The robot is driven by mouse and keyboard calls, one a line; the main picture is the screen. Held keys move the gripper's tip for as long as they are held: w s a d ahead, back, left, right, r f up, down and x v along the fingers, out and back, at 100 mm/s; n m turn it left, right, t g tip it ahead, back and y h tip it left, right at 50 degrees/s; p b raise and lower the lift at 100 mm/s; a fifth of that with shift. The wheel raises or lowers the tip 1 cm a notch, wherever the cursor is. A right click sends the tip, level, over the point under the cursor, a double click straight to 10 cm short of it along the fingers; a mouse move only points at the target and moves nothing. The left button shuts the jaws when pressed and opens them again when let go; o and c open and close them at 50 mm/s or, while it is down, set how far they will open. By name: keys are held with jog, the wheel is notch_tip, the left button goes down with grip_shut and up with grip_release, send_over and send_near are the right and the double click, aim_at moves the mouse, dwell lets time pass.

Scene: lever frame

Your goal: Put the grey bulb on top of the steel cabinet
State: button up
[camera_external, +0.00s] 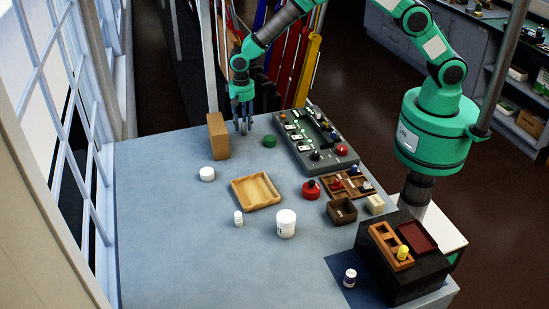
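My gripper (243,127) points down at the far edge of the table, just right of an upright tan block (218,136) and left of a green round piece (269,141). Its fingers are small and dark here; I cannot tell how far apart they are or whether anything is between them. I cannot make out a grey bulb for certain. A black box-like block (405,283) stands at the near right corner, with a wooden holder and a dark red tray on top. I cannot tell whether it is the steel cabinet. Grey cabinets (400,43) also stand in the background.
A wooden tray (257,191), white jar (286,224), small white bottle (238,218) and white round tub (207,174) stand mid-table. The front left of the table is clear.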

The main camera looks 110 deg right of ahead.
jog(key=shift+r, duration=0.1)
notch_tip(320, 180, up, 12)
dwell(1.0)
jog(key=shift+r, duration=0.1)
dwell(0.4)
